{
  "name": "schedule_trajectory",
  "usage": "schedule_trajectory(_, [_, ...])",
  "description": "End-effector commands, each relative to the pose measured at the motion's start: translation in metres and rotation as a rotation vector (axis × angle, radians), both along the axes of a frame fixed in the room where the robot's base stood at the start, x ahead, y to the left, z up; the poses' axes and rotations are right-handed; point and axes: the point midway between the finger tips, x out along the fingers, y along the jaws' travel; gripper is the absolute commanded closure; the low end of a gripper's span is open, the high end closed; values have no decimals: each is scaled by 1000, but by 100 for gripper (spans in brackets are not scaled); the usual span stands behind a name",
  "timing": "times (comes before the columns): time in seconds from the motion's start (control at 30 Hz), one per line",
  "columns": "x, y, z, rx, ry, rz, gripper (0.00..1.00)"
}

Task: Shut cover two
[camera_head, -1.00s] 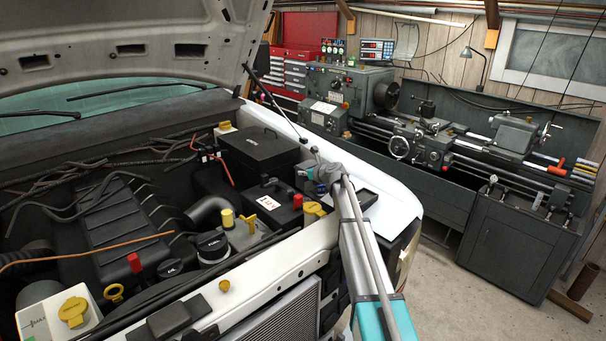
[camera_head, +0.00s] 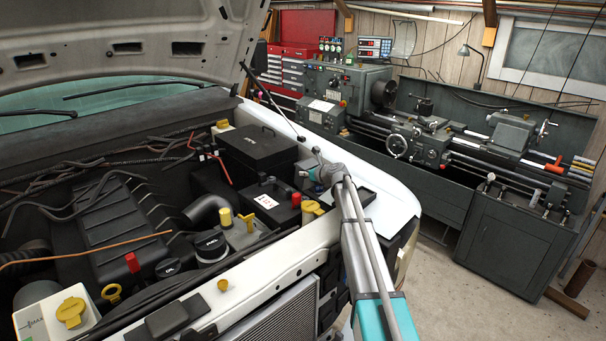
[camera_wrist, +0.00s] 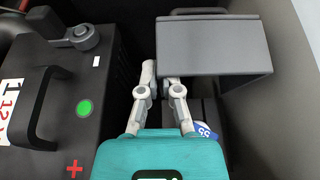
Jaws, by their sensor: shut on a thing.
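A grey cover (camera_wrist: 213,48) with a bar handle at its far edge shows in the wrist view. It stands raised, between the battery and the white fender; I cannot read a number on it. My gripper (camera_wrist: 160,82) is at its left edge, one finger outside and the other tip partly hidden by the cover. The jaws are closed on this edge. In the head view my gripper (camera_head: 320,172) is beside the battery, with a grey part (camera_head: 304,178) there largely hidden behind it. A blue-and-white label (camera_wrist: 208,130) shows below the cover in the wrist view.
The black battery (camera_wrist: 75,100) with its handle and green dot is close on the left; it also shows in the head view (camera_head: 278,214). A black lidded box (camera_head: 260,145) stands behind it. The white fender (camera_head: 395,205) borders the right. The hood's prop rod (camera_head: 272,103) rises behind.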

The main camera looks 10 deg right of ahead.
Motion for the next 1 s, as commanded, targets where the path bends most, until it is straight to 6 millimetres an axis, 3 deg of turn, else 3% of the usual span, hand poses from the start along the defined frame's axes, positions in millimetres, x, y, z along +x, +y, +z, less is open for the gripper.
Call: schedule_trajectory(1.0, [-11, -11, 2, 4, -5, -10, 100])
